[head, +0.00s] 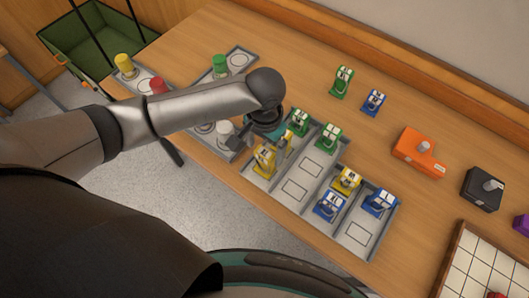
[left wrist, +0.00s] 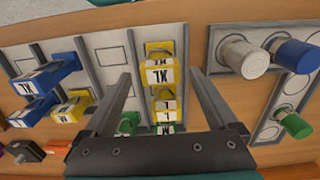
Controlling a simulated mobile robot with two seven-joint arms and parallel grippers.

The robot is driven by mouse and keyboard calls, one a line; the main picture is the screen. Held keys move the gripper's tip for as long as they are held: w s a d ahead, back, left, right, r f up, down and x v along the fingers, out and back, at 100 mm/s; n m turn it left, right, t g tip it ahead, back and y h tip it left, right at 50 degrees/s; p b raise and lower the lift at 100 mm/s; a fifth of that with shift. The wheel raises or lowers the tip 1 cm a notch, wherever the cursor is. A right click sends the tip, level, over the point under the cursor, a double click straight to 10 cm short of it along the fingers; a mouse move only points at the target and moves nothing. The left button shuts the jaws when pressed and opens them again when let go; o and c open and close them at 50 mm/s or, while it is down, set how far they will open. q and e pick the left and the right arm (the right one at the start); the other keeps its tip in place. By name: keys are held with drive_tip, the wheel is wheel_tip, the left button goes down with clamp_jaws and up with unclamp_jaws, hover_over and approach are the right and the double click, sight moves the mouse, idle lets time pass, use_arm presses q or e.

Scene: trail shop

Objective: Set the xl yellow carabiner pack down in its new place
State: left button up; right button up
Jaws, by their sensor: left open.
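The xl yellow carabiner pack, marked XL, stands upright at the near left end of the grey sorting tray (head: 303,190). It shows in the left wrist view (left wrist: 162,73) and in the head view (head: 264,161). Yellow packs marked L (left wrist: 166,105) stand behind it in the same lane. My left gripper (head: 263,143) is open above the XL pack. In the left wrist view its fingers (left wrist: 160,82) are apart on either side of the pack, with visible gaps. The right gripper is not in view.
Green packs (head: 330,137), blue packs (head: 329,206) and another yellow pack (head: 346,181) stand in the tray. A green pack (head: 343,82) and a blue pack (head: 375,102) stand behind it. Cylinders, including a white one (head: 225,132), stand to the left. An orange box (head: 418,152) is right.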

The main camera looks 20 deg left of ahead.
use_arm(q)
wheel_tip(320, 180, up, 6)
drive_tip(key=shift+r+p, duration=0.25)
drive_tip(key=shift+p, duration=0.25)
